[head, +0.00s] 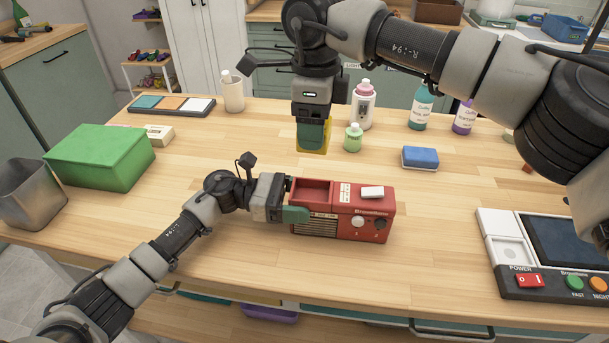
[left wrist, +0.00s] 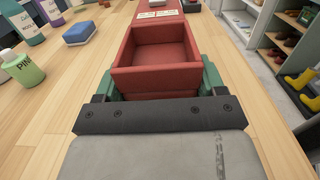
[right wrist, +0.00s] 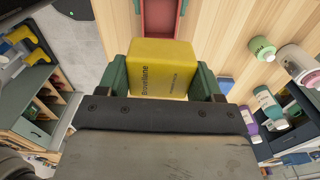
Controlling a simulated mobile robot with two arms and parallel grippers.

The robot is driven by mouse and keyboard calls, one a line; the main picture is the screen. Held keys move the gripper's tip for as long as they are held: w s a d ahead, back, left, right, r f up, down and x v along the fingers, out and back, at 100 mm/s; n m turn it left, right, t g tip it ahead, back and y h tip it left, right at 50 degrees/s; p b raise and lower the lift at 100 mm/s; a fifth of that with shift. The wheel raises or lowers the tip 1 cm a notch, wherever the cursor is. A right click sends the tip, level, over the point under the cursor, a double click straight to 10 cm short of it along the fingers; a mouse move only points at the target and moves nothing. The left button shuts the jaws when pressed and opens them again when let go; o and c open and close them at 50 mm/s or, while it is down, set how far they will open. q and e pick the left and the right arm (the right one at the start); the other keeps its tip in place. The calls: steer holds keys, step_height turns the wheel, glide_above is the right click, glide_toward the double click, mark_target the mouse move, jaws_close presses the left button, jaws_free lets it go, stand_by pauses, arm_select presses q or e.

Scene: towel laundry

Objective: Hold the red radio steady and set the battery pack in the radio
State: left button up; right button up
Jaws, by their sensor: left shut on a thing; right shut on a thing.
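The red radio (head: 345,226) stands on the wooden table with its open, empty battery bay (head: 313,190) at its left end. The bay also shows in the left wrist view (left wrist: 160,55). My left gripper (head: 292,214) is shut on the left end of the radio, one green finger on each side of the bay. My right gripper (head: 313,132) is shut on the yellow battery pack (right wrist: 162,70), behind the radio and apart from it. In the head view the green finger hides most of the pack. The right wrist view shows the red bay beyond the pack.
A green box (head: 100,155) and a grey bin (head: 32,193) stand at the left. Several bottles, including a small green one (head: 353,138), stand behind. A blue sponge (head: 420,157) lies right of centre. A console (head: 545,255) with buttons is at the front right.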

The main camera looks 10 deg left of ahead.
steer(key=m, duration=0.2)
steer(key=f+m, duration=0.1)
steer(key=m, duration=0.1)
steer(key=shift+f, duration=0.15)
steer(key=m, duration=0.2)
steer(key=f+m, duration=0.1)
steer(key=m, duration=0.2)
steer(key=shift+f+m, duration=0.25)
steer(key=shift+m, duration=0.15)
steer(key=m, duration=0.1)
steer(key=f+m, duration=0.1)
steer(key=m, duration=0.1)
steer(key=f+m, duration=0.1)
steer(key=m, duration=0.4)
glide_above(313, 198)
steer(key=shift+f, duration=2.7)
steer(key=shift+f, duration=1.1)
steer(key=o, duration=1.1)
